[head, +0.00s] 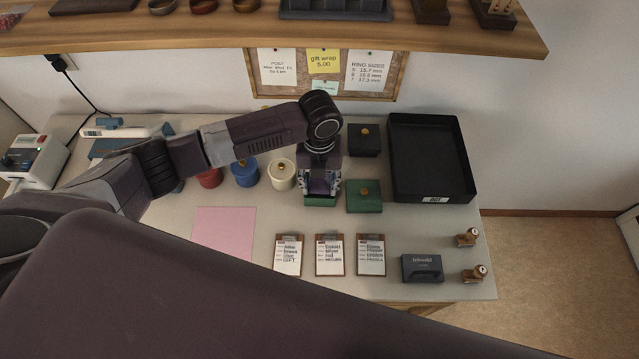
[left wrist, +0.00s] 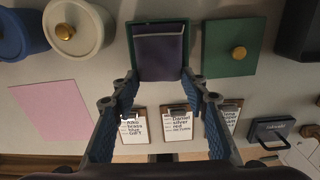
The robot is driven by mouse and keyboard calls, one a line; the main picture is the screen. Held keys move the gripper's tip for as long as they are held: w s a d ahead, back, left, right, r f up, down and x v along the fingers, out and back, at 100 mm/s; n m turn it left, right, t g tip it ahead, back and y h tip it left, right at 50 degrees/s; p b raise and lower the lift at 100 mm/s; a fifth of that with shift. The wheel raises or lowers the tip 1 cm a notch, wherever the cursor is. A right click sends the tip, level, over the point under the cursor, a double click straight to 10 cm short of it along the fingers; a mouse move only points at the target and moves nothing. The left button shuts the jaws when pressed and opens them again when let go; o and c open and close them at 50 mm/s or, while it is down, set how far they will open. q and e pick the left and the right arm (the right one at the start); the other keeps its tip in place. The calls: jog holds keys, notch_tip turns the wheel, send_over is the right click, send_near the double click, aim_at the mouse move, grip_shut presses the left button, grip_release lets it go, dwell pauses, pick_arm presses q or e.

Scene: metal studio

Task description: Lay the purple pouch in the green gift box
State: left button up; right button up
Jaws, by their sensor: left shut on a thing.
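The green gift box (head: 320,201) stands open on the table below my left gripper (head: 320,188). In the left wrist view its green rim (left wrist: 131,50) frames the purple pouch (left wrist: 158,57). My left gripper (left wrist: 158,79) is shut on the pouch, with one finger at each side of it. The pouch is at the box opening; whether it touches the bottom I cannot tell. In the head view the gripper hides most of the pouch and box. A green lid with a gold knob (head: 364,197) lies just right of the box. My right gripper is not in view.
A black knobbed box (head: 364,140) stands behind the lid, with a large black tray (head: 466,189) to the right. Cream (head: 282,175) and blue (head: 245,174) round boxes stand to the left. A pink sheet (head: 224,233) and several clipboards (head: 330,255) lie in front.

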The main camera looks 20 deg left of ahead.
pick_arm(q)
jog(key=shift+f, duration=0.15)
jog(key=shift+w, duration=0.15)
dwell(0.4)
jog(key=shift+f, duration=0.8)
dwell(0.5)
jog(key=o, duration=1)
jog(key=shift+o, duration=0.2)
notch_tip(320, 180, up, 12)
dwell(0.4)
